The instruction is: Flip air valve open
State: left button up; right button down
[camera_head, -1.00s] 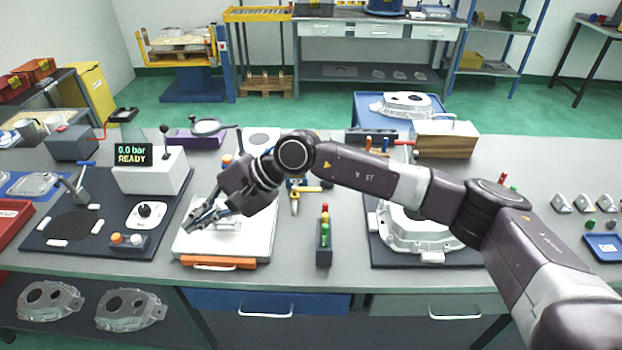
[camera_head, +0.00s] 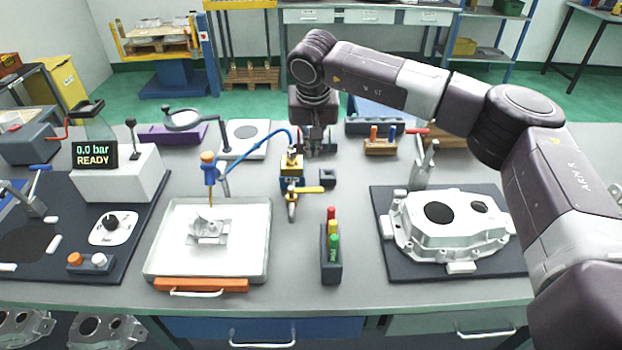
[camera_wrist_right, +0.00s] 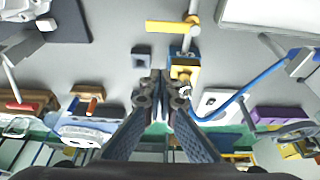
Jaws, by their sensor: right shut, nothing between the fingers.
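The air valve sits mid-table. Its blue and brass body (camera_head: 291,175) has a blue hose on top, and a yellow lever (camera_head: 308,190) points to the right, crosswise to the short pipe in front of it. The right wrist view shows the body (camera_wrist_right: 184,70) and the lever (camera_wrist_right: 166,27) beyond the fingertips. My right gripper (camera_head: 318,150) points down behind and slightly right of the valve, apart from the lever. Its fingers (camera_wrist_right: 166,82) are together and empty. My left gripper is out of view.
A small dark block (camera_head: 327,178) stands right of the valve. A holder with coloured markers (camera_head: 331,262) is in front. A white tray (camera_head: 160,262) with a part lies left, and a large casting (camera_head: 450,225) on a dark mat lies right.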

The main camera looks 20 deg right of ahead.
aim_at(305, 190)
jog(key=b+x, duration=0.6)
jog(key=x, duration=0.5)
jog(key=shift+b, duration=0.4)
jog(key=s, duration=0.2)
jog(key=a, duration=0.1)
jog(key=shift+s+r, duration=0.4)
jog(key=shift+s+a, duration=0.1)
jog(key=shift+s, duration=0.5)
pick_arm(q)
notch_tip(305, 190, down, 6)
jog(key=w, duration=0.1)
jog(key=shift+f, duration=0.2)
pick_arm(e)
jog(key=shift+w, duration=0.1)
